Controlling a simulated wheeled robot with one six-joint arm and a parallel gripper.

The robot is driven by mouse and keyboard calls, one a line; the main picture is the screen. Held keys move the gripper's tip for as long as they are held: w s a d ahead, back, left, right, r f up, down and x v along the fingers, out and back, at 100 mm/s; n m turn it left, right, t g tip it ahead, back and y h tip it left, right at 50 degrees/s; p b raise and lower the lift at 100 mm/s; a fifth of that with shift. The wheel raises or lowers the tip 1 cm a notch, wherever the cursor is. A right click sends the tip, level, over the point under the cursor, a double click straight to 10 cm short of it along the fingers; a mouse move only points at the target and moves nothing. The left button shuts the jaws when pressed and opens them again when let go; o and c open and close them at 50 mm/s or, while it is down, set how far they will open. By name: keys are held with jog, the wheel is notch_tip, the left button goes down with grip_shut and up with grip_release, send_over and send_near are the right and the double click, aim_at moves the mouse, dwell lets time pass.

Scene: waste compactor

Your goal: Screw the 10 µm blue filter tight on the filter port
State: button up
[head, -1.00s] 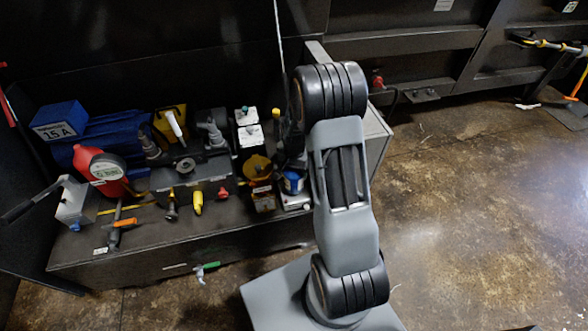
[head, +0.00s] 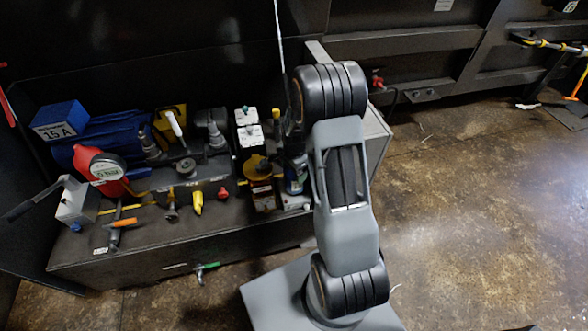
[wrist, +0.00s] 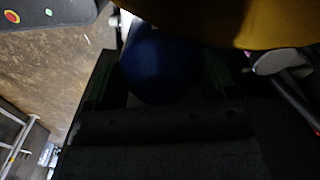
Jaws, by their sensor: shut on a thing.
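The blue filter (head: 296,184) shows in the head view as a blue cylinder with a pale label, just left of my arm. In the wrist view its round blue end (wrist: 158,66) sits between the dark fingers. My gripper (wrist: 160,88) is shut on it. In the head view the gripper is a dark shape mostly hidden behind my arm. The filter port cannot be made out clearly. I cannot tell whether the filter touches any thread or stands on the pale base below it.
A yellow round part (head: 256,166) stands close on the left; a large yellow surface (wrist: 225,20) crowds the wrist view. Open floor lies right.

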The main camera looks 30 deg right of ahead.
jog(key=m, duration=0.3)
jog(key=shift+c, duration=0.5)
jog(key=o, duration=1)
jog(key=n, duration=2)
